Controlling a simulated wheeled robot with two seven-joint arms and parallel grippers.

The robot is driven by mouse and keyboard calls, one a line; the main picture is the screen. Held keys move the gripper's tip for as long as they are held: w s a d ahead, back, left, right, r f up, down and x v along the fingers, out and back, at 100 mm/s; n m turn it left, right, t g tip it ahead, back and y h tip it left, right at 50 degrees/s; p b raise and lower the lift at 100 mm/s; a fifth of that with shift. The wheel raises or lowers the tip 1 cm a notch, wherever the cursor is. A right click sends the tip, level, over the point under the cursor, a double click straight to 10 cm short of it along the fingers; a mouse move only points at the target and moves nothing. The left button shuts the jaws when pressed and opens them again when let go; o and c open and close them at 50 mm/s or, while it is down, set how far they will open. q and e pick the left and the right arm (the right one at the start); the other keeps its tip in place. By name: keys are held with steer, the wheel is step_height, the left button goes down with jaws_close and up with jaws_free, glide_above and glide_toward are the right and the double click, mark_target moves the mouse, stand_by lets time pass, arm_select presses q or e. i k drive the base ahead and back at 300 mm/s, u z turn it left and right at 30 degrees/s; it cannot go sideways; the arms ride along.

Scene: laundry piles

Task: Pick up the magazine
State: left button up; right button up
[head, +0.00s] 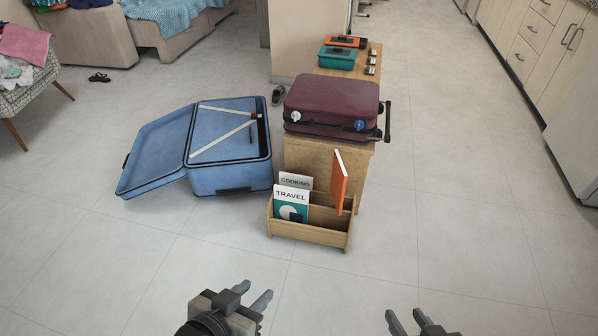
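A wooden magazine rack (305,232) stands on the floor ahead of me. In its left part are a magazine marked TRAVEL (291,204), with a teal and white cover, and behind it a grey one marked COOKING (296,181). A thin orange book or magazine (339,182) stands upright, tilted, at the rack's right side. My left gripper (256,293) is at the bottom of the view, fingers apart and empty, short of the rack. My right gripper (406,318) is at the bottom right, fingers apart and empty, also short of the rack.
An open blue suitcase (230,178) lies on the floor left of the rack. A closed maroon suitcase (331,101) lies on a wooden bench (307,155) behind the rack. Teal and orange boxes (337,57) sit further back. Cabinets (553,50) line the right. Floor before the rack is clear.

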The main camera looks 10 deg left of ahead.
mark_target(339, 178)
steer(key=u, duration=0.25)
steer(key=i, duration=1.2)
steer(key=z, duration=0.3)
steer(key=k, duration=0.6)
steer(key=z, duration=2.3)
steer(key=i, duration=1.9)
steer(key=u, duration=2.55)
